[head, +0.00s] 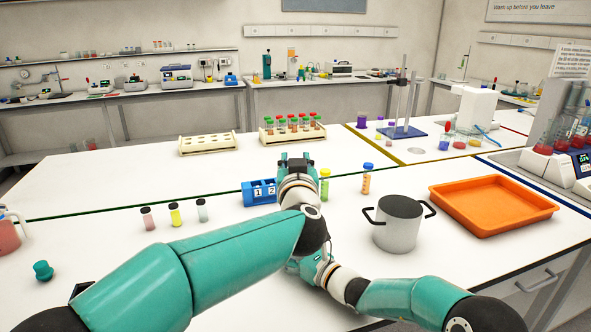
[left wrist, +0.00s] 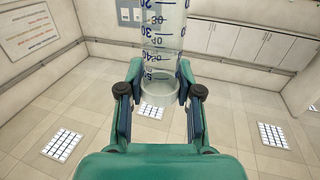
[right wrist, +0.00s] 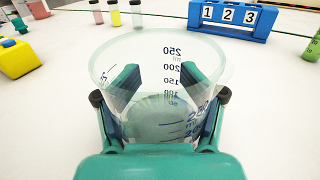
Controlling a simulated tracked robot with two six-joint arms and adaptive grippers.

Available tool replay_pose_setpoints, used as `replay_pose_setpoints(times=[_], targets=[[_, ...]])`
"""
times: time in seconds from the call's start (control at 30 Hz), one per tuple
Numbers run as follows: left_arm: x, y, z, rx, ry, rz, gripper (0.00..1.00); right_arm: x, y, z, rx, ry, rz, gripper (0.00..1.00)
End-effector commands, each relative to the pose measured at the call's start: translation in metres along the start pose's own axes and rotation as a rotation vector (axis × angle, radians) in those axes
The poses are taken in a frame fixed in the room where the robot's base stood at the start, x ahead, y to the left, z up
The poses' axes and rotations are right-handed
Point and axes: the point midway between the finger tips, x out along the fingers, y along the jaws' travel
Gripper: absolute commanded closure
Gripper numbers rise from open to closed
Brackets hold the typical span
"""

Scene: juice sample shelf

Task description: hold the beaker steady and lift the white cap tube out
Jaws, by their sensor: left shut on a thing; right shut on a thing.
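My left gripper (head: 296,160) is raised over the middle of the bench in the head view. In the left wrist view it (left wrist: 159,74) is shut on a clear graduated tube (left wrist: 162,35), whose round end sits between the fingers. My right gripper (right wrist: 157,76) is shut on a clear beaker (right wrist: 155,105) marked up to 250, one finger on each side. The beaker looks empty and stands on the white bench. My left arm hides the beaker in the head view.
A blue numbered rack (head: 258,193) stands behind the beaker. Several small vials, such as the yellow one (head: 175,214), stand nearby. A grey pot (head: 398,228) and an orange tray (head: 492,207) are at right. A yellow block (right wrist: 18,60) lies left of the beaker.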

Motion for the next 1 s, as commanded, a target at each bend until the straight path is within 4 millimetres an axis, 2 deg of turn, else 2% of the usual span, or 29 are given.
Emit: replay_pose_setpoints(times=[0.47,0.5,0.67,0.7,1.0], targets=[[-0.0002,-0.0001,-0.003,0.0,0.0,0.0,1.0,-0.0004,-0.0005,-0.0015,0.001,0.003,-0.001,0.8],[-0.0001,-0.0001,-0.003,0.0,0.0,0.0,1.0,-0.0004,-0.0005,-0.0015,0.001,0.003,-0.001,0.31],[-0.0001,-0.0001,-0.0028,0.0,0.0,0.0,1.0,-0.0004,-0.0005,-0.0015,0.001,0.003,-0.001,0.05],[-0.0001,-0.0001,-0.0028,0.0,0.0,0.0,1.0,-0.0004,-0.0005,-0.0015,0.001,0.003,-0.001,0.02],[-0.0001,-0.0001,-0.0027,0.0,0.0,0.0,1.0,-0.001,-0.0006,-0.0015,0.001,0.003,-0.001,0.02]])
